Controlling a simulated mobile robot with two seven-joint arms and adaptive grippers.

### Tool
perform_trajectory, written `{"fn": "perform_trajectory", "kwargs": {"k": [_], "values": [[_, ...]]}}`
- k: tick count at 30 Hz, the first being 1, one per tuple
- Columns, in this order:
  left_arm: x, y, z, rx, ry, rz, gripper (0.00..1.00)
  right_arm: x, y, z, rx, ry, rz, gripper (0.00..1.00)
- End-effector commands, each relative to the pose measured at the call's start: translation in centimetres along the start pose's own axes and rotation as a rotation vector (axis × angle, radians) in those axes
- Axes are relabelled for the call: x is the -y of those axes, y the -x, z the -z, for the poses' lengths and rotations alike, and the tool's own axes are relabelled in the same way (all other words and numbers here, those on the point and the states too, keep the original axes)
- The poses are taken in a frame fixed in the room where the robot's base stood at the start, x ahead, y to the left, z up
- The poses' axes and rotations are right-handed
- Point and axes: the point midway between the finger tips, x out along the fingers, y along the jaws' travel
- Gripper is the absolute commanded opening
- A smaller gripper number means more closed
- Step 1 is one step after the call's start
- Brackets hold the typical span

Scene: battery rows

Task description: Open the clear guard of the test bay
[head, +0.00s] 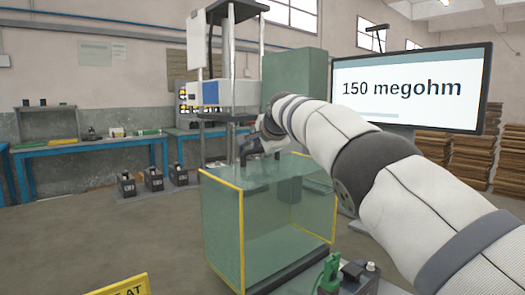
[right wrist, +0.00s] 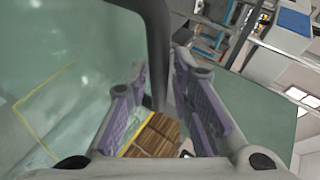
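The clear guard (head: 222,225) is a greenish see-through box with yellow edges, standing in the middle of the head view. It looks closed. My right gripper (head: 261,158) is at the guard's top edge, with its fingers pointing down. In the right wrist view, its two purple-padded fingers (right wrist: 160,88) stand apart on either side of a dark curved bar (right wrist: 158,50), likely the guard's handle. Slim gaps show beside the bar, so the fingers look open around it. The handle is hard to make out in the head view. My left gripper is not in view.
A screen (head: 410,88) reading "150 megohm" stands at the right. A tall green cabinet (head: 300,85) and a metal frame rise behind the guard. Blue workbenches (head: 85,145) line the left wall. Several dark battery units (head: 153,180) sit left of the guard. A yellow sign (head: 122,289) is in front.

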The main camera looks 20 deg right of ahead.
Motion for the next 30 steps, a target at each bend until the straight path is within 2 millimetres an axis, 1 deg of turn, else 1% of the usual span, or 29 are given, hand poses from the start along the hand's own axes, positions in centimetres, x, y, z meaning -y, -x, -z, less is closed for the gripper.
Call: {"fn": "perform_trajectory", "kwargs": {"k": [5,8,11,14,20,23,27,30], "values": [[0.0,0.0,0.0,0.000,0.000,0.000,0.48,0.0,0.2,-0.1,0.002,-0.001,-0.002,0.21],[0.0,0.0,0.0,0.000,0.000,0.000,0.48,0.1,1.0,-0.1,0.004,-0.004,-0.002,0.21],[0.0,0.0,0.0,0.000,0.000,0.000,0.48,0.0,2.4,-0.1,0.003,-0.002,-0.002,0.21],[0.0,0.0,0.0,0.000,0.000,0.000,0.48,0.1,4.5,-0.1,0.001,-0.002,0.000,0.21],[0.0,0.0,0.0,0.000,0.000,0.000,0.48,0.2,10.2,0.0,0.000,-0.001,0.004,0.21],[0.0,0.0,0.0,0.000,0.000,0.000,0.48,-0.3,10.7,-0.1,-0.003,0.004,-0.011,0.21],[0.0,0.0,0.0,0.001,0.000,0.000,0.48,-0.2,11.6,0.0,-0.003,0.002,-0.006,0.21],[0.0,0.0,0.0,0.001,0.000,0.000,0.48,-0.1,12.0,0.1,-0.002,0.001,-0.002,0.21]]}}
